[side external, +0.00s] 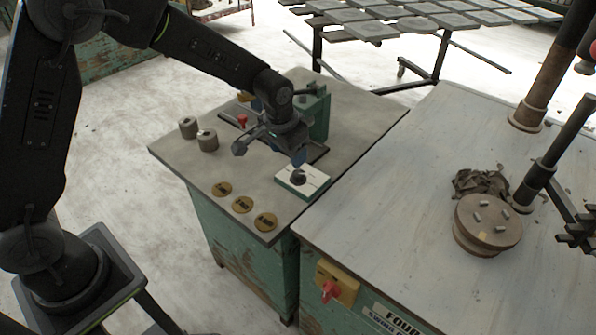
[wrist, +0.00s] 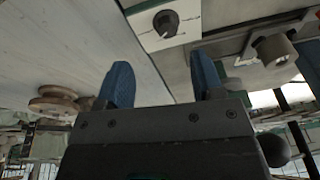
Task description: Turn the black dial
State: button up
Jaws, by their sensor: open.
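The black dial (side external: 297,177) sits on a white and green block (side external: 314,181) near the right edge of the grey bench top. In the wrist view the dial (wrist: 165,22) shows at the top, with a light pointer mark on its face. My gripper (side external: 270,150) hangs above the bench, behind and to the left of the dial in the side view. In the wrist view my gripper (wrist: 160,85) has its two blue fingertips spread apart with nothing between them. The dial is beyond the fingertips and apart from them.
Two grey cylinders (side external: 207,140) and a red-topped lever (side external: 242,120) stand left of my gripper. A green machine part (side external: 317,112) stands behind it. Several brass discs (side external: 243,204) lie along the front edge. A larger table (side external: 420,220) with a round wheel (side external: 488,222) adjoins on the right.

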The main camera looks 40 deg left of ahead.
aim_at(298, 173)
jog(key=w+f+n, duration=0.1)
jog(key=f+n, duration=0.1)
jog(key=f, duration=0.1)
jog(key=w+f+n+t+y, duration=0.1)
jog(key=w+f, duration=0.1)
jog(key=f, duration=0.2)
jog(key=w+a+f+n, duration=0.1)
jog(key=f+n, duration=0.1)
jog(key=f, duration=0.1)
jog(key=shift+w+f+n+t, duration=0.2)
jog(key=shift+n+t, duration=0.1)
jog(key=shift+t, duration=0.1)
jog(key=shift+c, duration=0.2)
jog(key=c, duration=0.9)
